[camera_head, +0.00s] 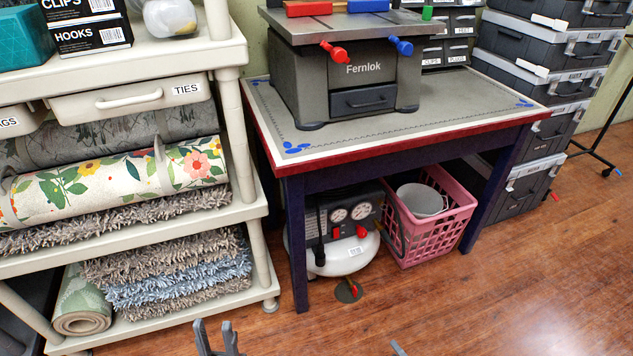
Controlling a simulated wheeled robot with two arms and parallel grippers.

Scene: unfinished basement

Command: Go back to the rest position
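My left gripper (216,330) shows at the bottom edge, left of centre. Its two grey fingers point up and stand apart with nothing between them, over the wood floor in front of the shelf. Only a small grey tip of my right gripper (397,348) shows at the bottom edge, right of centre. The rest of it is below the picture, so its opening is hidden. Neither visible part touches any object.
A beige shelf (258,205) with rugs stands left. A red-edged table (470,118) bears a Fernlok machine (345,85). Below are a compressor (345,255) and a pink basket (445,235). Grey cases (535,85) are stacked right. The wood floor (500,300) is clear at front right.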

